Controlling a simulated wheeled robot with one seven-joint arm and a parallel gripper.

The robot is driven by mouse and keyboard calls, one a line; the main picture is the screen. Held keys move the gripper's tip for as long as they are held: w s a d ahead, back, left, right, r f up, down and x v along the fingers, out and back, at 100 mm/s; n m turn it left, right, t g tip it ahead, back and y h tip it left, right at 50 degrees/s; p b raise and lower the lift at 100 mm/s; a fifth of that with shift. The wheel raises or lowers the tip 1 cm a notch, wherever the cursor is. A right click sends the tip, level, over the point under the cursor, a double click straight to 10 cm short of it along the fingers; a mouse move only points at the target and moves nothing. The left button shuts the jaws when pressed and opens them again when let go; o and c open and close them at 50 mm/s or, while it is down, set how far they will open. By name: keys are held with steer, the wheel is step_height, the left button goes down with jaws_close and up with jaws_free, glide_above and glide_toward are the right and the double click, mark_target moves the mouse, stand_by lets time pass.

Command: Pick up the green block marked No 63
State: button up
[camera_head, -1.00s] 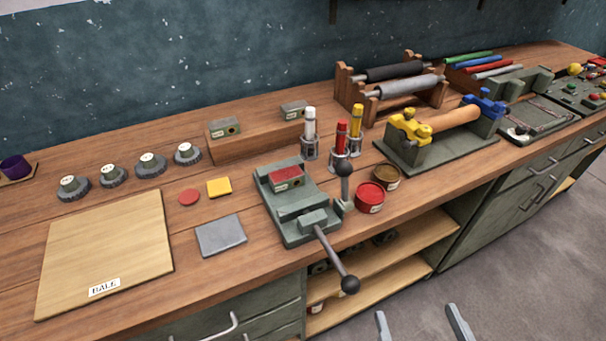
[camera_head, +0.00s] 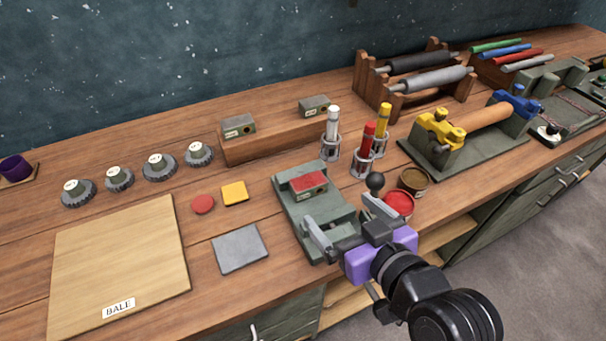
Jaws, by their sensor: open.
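Two grey-green blocks with small pale labels sit on the wooden step: a left block (camera_head: 238,127) and a right block (camera_head: 315,106). A third labelled block (camera_head: 309,186) with a red top sits in the green vise (camera_head: 290,210). The label numbers are too small to read, so I cannot tell which is No 63. My gripper (camera_head: 350,222), with its purple body, is open over the front of the vise. Its fingers are spread, with no block between them. It hides part of the vise's front and handle.
The wooden step (camera_head: 270,145) stands behind the vise. Marker holders with a white marker (camera_head: 332,122) and a red marker (camera_head: 367,138) stand right of it. A red tin (camera_head: 398,203) is beside my gripper. A grey plate (camera_head: 240,249) and BALE board (camera_head: 120,260) lie left.

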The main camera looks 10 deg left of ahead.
mark_target(309, 182)
steer(key=shift+w+a, duration=0.3)
steer(key=p+x, duration=0.1)
steer(key=x, duration=1)
steer(key=shift+w+a+f+p, duration=0.15)
steer(key=shift+w+p, duration=0.05)
steer(key=shift+p, duration=0.2)
steer(key=c, duration=2.1)
jaws_close()
